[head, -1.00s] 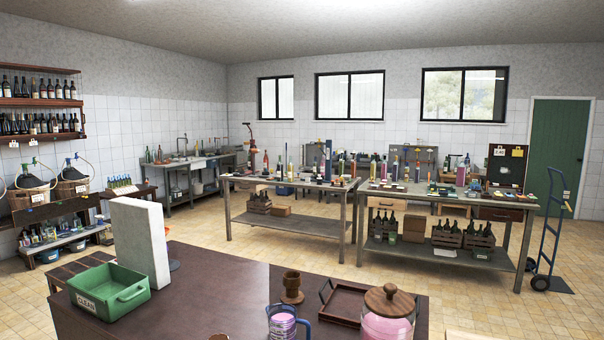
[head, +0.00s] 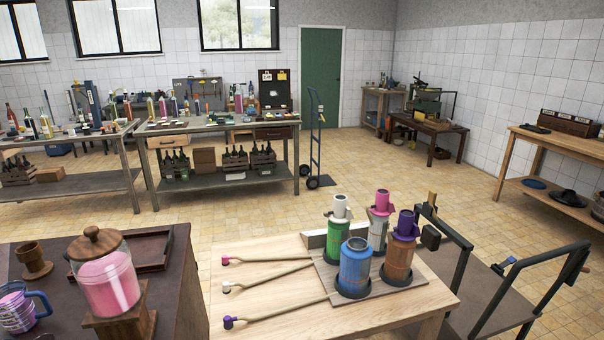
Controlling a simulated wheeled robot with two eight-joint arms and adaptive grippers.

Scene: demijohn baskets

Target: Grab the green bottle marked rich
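No label reading "rich" can be made out in the head view. A green cylinder with a white top (head: 340,238) stands on a board on the light wooden table in front; I cannot tell whether it is a bottle, and no marking on it is legible. Small dark bottles stand in wooden crates (head: 249,160) under the far workbench, too far to read. More bottles of several colours stand on the left far bench, among them a dark one (head: 29,124). Neither of my grippers is in view.
Blue (head: 355,268), orange-brown and grey cylinders share the board on the light table (head: 250,315). A glass jar of pink contents (head: 108,285) stands on the dark table at left. A cart with dark rails (head: 500,300) is at right. Tiled floor (head: 240,210) is open beyond.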

